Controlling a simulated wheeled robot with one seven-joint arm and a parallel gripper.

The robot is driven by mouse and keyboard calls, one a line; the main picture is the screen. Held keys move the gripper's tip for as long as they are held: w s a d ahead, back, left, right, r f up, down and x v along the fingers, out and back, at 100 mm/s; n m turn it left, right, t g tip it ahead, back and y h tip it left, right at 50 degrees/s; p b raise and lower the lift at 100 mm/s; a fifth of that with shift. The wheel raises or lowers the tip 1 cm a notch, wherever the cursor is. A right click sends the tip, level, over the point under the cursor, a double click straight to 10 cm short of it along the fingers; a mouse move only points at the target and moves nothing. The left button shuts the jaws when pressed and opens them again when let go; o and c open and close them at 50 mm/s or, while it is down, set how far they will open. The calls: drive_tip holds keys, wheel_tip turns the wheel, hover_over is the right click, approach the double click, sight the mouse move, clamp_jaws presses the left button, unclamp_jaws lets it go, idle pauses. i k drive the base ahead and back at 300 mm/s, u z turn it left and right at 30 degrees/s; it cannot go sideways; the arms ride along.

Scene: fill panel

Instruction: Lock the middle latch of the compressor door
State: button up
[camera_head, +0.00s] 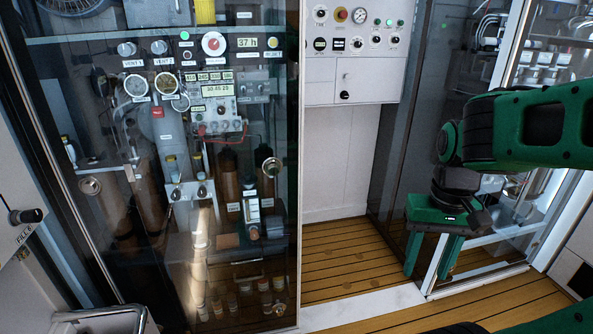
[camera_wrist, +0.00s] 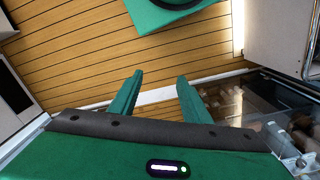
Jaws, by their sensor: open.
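A large glass door (camera_head: 235,275) fills the left of the head view, with gauges, control units and brown bottles behind it. A round metal latch (camera_head: 272,167) sits near its right edge at mid height. A second round latch (camera_head: 280,309) is near the bottom right corner. Whether the latch is turned to locked is too small to tell. My gripper (camera_head: 430,262) is right of this door, well apart from it, pointing down in front of the right glass cabinet. Its fingers are apart and empty, as the wrist view (camera_wrist: 160,79) also shows.
A white control panel (camera_head: 352,45) with knobs hangs between the two cabinets, above an open recess. The right cabinet (camera_head: 480,255) stands behind my arm. A metal rail (camera_head: 100,312) is at the lower left.

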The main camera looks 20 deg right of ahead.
sight(272, 167)
drive_tip(key=u, duration=0.35)
drive_tip(key=k, duration=1.05)
drive_tip(key=u, duration=0.95)
drive_tip(key=i, duration=0.95)
drive_tip(key=z, duration=0.45)
